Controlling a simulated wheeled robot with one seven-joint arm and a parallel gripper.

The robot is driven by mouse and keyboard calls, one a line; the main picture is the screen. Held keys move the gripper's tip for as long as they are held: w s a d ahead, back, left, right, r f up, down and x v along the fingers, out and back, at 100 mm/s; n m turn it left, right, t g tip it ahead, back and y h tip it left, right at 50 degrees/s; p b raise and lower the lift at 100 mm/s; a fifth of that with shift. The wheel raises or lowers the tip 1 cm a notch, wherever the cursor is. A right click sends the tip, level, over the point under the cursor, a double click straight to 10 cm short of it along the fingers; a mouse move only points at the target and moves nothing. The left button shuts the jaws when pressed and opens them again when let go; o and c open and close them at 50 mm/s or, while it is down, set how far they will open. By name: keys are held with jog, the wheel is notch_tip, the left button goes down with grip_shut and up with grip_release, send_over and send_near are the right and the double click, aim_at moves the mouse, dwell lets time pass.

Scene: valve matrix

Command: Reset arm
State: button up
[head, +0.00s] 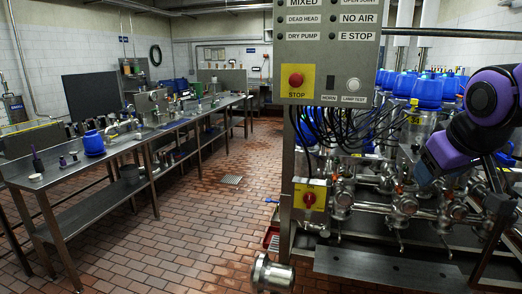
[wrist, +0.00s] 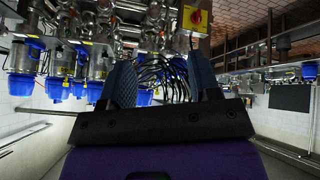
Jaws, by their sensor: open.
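My gripper (wrist: 162,80) shows in the wrist view with its two dark blue fingers wide apart and nothing between them. In the head view my purple arm reaches in at the right, in front of the valve matrix, and the fingertips cannot be made out clearly. The valve matrix (head: 404,206) is a bank of steel pipes and valve bodies with blue-topped actuators (head: 428,92) above. The wrist view looks upside down, with the valves (wrist: 92,22) at the top and blue actuators (wrist: 24,58) at the left. Black cables (wrist: 168,74) show behind the fingers.
A grey control panel (head: 327,50) with a red stop button stands left of the valves. A yellow-backed red switch (head: 310,198) sits below it. A long steel bench (head: 75,168) with a blue container (head: 94,144) runs along the left. The tiled floor (head: 190,225) between is mostly clear.

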jog(key=s+a+m+g+y, duration=0.1)
jog(key=s, duration=1.1)
jog(key=shift+s+a+m+g, duration=0.2)
jog(key=shift+s+m+g, duration=0.1)
jog(key=shift+m, duration=0.1)
